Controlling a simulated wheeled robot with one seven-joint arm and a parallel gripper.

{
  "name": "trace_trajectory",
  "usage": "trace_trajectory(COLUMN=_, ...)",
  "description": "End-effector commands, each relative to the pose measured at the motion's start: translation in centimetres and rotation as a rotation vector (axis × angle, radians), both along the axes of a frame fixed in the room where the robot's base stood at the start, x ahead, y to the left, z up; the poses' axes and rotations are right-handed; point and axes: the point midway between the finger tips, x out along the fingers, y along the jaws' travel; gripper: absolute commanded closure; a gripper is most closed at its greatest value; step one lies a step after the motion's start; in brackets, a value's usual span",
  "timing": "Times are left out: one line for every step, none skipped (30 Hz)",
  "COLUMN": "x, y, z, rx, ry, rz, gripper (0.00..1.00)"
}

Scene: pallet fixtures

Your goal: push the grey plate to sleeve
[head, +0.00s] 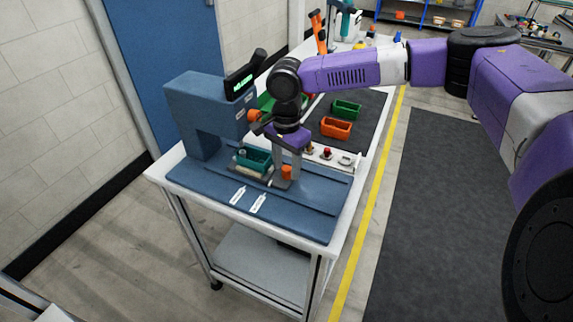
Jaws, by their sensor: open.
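A grey plate (268,184) lies on the blue bed of the fixture, with a small teal bin (256,158) on it. My gripper (287,178) points down at the plate's right end, its fingers low over the bed. It is open. A small orange part (287,171) shows at the fingers; I cannot tell whether they touch it or the plate. The fingers hide part of the plate's right end. No part is clearly recognizable as the sleeve.
A blue press-like machine (196,112) with a lit green display (243,86) stands at the bed's left. Two white labels (258,203) lie in front of the plate. Behind are a green bin (346,109) and an orange bin (336,128) on a dark mat. The bed's front right is clear.

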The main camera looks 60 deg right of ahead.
Motion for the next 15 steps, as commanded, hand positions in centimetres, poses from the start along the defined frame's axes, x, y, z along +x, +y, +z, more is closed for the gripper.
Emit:
trace_trajectory(x=0.0, y=0.0, z=0.0, rx=0.000, ry=0.000, rz=0.000, gripper=0.54)
trace_trajectory(x=0.0, y=0.0, z=0.0, rx=0.000, ry=0.000, rz=0.000, gripper=0.54)
trace_trajectory(x=0.0, y=0.0, z=0.2, rx=0.000, ry=0.000, rz=0.000, gripper=0.54)
trace_trajectory(x=0.0, y=0.0, z=0.4, rx=0.000, ry=-0.001, rz=0.000, gripper=0.54)
trace_trajectory(x=0.0, y=0.0, z=0.7, rx=0.001, ry=-0.001, rz=0.000, gripper=0.54)
trace_trajectory(x=0.0, y=0.0, z=1.1, rx=0.001, ry=-0.001, rz=0.000, gripper=0.54)
trace_trajectory(x=0.0, y=0.0, z=1.5, rx=0.001, ry=-0.002, rz=-0.001, gripper=0.54)
trace_trajectory(x=0.0, y=0.0, z=2.0, rx=0.000, ry=-0.002, rz=-0.001, gripper=0.54)
trace_trajectory(x=0.0, y=0.0, z=2.6, rx=-0.001, ry=-0.003, rz=0.000, gripper=0.54)
trace_trajectory(x=0.1, y=0.0, z=3.2, rx=0.000, ry=-0.002, rz=0.000, gripper=0.54)
trace_trajectory(x=0.1, y=0.0, z=3.7, rx=-0.001, ry=-0.003, rz=0.000, gripper=0.54)
trace_trajectory(x=0.1, y=0.0, z=4.3, rx=0.000, ry=-0.002, rz=0.000, gripper=0.54)
trace_trajectory(x=0.0, y=0.0, z=4.8, rx=0.001, ry=-0.002, rz=0.000, gripper=0.54)
trace_trajectory(x=0.0, y=0.0, z=5.3, rx=0.001, ry=-0.002, rz=0.000, gripper=0.54)
trace_trajectory(x=0.0, y=0.0, z=5.8, rx=0.001, ry=-0.001, rz=0.000, gripper=0.54)
